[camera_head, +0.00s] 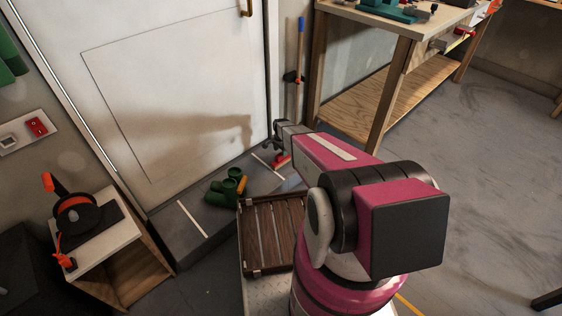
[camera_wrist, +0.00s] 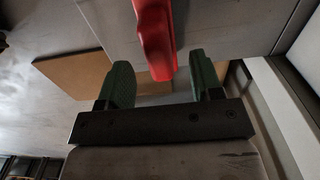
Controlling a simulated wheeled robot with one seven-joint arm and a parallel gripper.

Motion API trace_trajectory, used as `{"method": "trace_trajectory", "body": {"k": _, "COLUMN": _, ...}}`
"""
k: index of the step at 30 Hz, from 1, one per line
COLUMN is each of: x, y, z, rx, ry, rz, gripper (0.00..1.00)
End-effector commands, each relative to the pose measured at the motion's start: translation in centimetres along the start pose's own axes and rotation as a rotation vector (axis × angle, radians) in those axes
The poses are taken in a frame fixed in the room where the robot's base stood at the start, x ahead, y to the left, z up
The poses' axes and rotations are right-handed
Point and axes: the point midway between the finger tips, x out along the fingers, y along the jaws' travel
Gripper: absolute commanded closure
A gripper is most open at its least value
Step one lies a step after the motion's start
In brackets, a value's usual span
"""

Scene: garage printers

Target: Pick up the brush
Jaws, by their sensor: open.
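A red object, probably the brush (camera_head: 280,160), shows beside the end of my arm in the head view, low near the door; only a small part of it is visible. In the wrist view, a long red piece (camera_wrist: 154,35) comes down from the top edge, and its lower end is between my two green fingertips. My gripper (camera_wrist: 160,80) is open, with a gap on both sides of the red piece. In the head view my gripper (camera_head: 273,144) is small, dark and partly hidden by my arm. The rest of the red object is out of view.
A long-handled tool with a blue top (camera_head: 301,38) stands against the wall beside the white door (camera_head: 180,90). A wooden workbench (camera_head: 395,95) is right of it. Green items (camera_head: 225,188) lie on the grey step (camera_head: 178,240). A slatted wooden crate (camera_head: 272,232) is in front.

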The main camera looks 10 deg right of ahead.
Motion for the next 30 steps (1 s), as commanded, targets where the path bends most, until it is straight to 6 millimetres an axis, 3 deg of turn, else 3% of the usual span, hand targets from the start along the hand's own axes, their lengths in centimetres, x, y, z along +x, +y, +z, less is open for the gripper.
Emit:
{"method": "trace_trajectory", "body": {"k": 6, "x": 3.0, "y": 0.1, "z": 0.0, "rx": 0.0, "ry": 0.0, "rz": 0.001, "gripper": 0.4}}
{"method": "trace_trajectory", "body": {"k": 13, "x": 3.2, "y": 0.2, "z": 0.1, "rx": -0.001, "ry": 0.0, "rz": 0.0, "gripper": 0.4}}
{"method": "trace_trajectory", "body": {"k": 14, "x": 3.2, "y": 0.2, "z": 0.1, "rx": -0.001, "ry": 0.0, "rz": 0.0, "gripper": 0.44}}
{"method": "trace_trajectory", "body": {"k": 19, "x": 3.2, "y": 0.2, "z": 0.1, "rx": -0.001, "ry": 0.0, "rz": 0.0, "gripper": 0.97}}
{"method": "trace_trajectory", "body": {"k": 30, "x": 2.9, "y": 0.2, "z": 0.1, "rx": -0.001, "ry": 0.0, "rz": 0.0, "gripper": 1.0}}
